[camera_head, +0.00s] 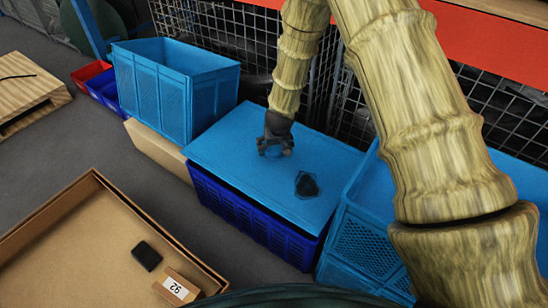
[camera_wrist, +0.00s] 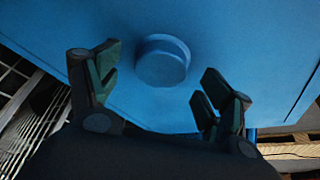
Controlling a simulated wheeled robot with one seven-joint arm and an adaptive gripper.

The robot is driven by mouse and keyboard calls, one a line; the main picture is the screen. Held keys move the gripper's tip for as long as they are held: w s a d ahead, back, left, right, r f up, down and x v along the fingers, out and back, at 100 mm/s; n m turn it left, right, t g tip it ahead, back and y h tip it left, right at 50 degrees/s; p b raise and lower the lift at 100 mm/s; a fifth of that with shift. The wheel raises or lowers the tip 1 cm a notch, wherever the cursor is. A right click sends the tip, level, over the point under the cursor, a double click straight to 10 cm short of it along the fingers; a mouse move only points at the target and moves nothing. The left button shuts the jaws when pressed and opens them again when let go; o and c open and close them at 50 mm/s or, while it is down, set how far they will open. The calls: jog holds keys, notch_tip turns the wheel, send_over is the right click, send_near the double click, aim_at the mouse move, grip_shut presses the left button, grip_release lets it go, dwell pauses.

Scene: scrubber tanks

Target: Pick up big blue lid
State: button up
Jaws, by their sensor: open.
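The big blue lid (camera_head: 238,160) is a flat light-blue panel lying on a dark blue crate (camera_head: 245,212) in the head view. In the wrist view the lid (camera_wrist: 235,35) fills most of the picture, with a round blue knob (camera_wrist: 162,61) standing up from it. My gripper (camera_head: 275,152) is over the lid, pointing down at it. In the wrist view its fingers (camera_wrist: 160,70) are spread apart, one on each side of the knob, with gaps visible. The gripper is open and holds nothing. The exact height above the lid is hard to tell.
A dark faceted object (camera_head: 306,185) sits on the lid near the gripper. An open light-blue crate (camera_head: 190,95) stands left, another (camera_head: 365,240) right. Wire mesh (camera_head: 355,110) and an orange beam (camera_head: 490,45) are behind. A cardboard box (camera_head: 85,250) is at front left.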

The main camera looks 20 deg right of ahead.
jog(key=shift+x, duration=0.9)
jog(key=shift+r, duration=0.1)
jog(key=c, duration=1.6)
